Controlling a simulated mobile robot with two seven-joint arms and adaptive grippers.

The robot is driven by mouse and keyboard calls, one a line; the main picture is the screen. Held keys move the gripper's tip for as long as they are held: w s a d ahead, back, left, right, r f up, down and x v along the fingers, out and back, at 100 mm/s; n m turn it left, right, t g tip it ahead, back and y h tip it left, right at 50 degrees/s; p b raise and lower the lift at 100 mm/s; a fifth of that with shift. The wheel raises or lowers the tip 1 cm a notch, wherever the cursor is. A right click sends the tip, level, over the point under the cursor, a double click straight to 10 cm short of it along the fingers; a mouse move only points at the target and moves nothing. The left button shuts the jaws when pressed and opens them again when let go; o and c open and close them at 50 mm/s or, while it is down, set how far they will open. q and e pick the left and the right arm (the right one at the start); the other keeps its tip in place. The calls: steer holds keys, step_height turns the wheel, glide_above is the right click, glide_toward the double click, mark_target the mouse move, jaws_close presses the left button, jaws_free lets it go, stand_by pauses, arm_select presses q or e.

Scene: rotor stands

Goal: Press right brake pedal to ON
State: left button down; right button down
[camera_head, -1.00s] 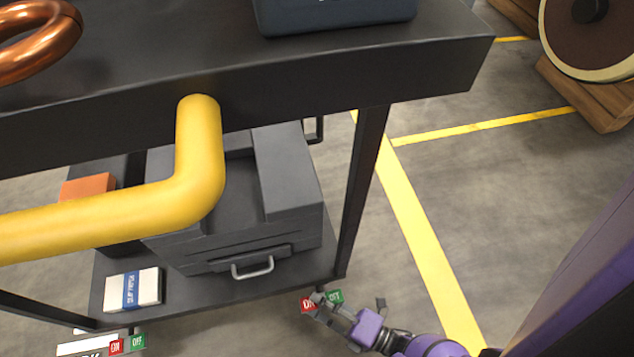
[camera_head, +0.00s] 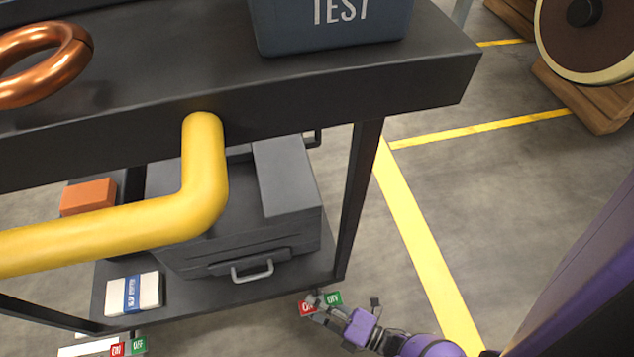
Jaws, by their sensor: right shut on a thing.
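The right brake pedal (camera_head: 333,298) is low at the cart's right front corner, with a red ON label on the left and a green OFF label on the right. My right gripper (camera_head: 330,306) reaches in from the lower right and is shut at the pedal. Its fingers partly cover the red ON label. The pedal's lever is mostly hidden by the gripper, so its exact tilt cannot be told. The left brake pedal (camera_head: 127,347) shows at the lower left with the same red and green labels. My left gripper is not in view.
The dark cart (camera_head: 420,85) fills the upper left, with a yellow handle (camera_head: 205,180) in front. A TEST box (camera_head: 330,25) and copper ring (camera_head: 45,60) are on top. A grey toolbox (camera_head: 240,235) stands on the lower shelf.

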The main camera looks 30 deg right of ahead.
steer(key=shift+r+n+g+h+p, duration=0.1)
steer(key=shift+n+g+h+p, duration=0.25)
steer(key=shift+p, duration=0.45)
steer(key=shift+f+n, duration=0.2)
steer(key=shift+n, duration=0.05)
steer(key=c, duration=1.9)
jaws_free()
steer(key=shift+c, duration=0.2)
steer(key=shift+o, duration=0.5)
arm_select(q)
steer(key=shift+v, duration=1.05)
arm_select(e)
steer(key=v, duration=1.2)
steer(key=shift+r, duration=0.2)
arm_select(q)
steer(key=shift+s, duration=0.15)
arm_select(e)
steer(key=shift+s, duration=0.1)
